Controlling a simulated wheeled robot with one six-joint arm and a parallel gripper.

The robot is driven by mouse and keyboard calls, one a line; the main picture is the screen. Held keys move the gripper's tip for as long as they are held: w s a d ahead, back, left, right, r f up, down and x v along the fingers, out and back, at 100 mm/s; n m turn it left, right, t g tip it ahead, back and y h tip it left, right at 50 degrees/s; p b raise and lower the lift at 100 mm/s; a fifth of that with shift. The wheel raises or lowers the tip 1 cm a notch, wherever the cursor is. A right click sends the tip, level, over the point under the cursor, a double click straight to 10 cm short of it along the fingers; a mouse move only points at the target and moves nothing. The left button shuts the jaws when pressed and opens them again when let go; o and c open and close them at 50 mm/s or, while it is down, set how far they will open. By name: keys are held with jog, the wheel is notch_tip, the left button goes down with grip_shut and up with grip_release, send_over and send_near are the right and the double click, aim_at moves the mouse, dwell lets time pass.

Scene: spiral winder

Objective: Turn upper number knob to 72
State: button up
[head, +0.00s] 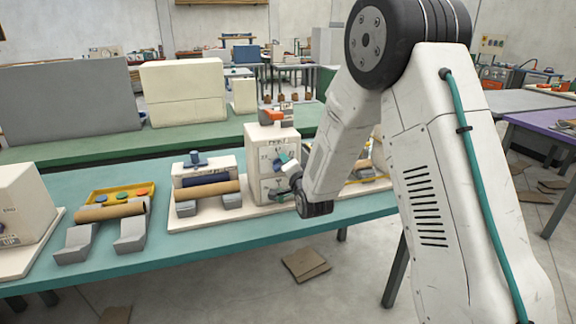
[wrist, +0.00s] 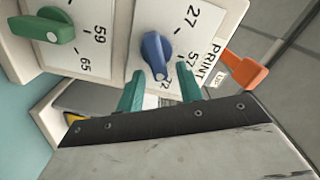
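The upper number knob is blue (wrist: 157,52), on a white dial plate beside the PRINT lettering in the wrist view. A green knob (wrist: 45,25) sits on a neighbouring plate with 59 and 65. In the head view my gripper (head: 287,165) is at the cream box (head: 262,142) and hides part of its front.
An orange lever (wrist: 244,70) sticks out beside the panel, to the right in the wrist view. The box stands on a teal table (head: 120,258). A roller device (head: 207,190) stands to its left. Cardboard pieces (head: 306,264) lie on the floor.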

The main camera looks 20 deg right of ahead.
jog(key=s, duration=0.7)
jog(key=shift+s, duration=0.4)
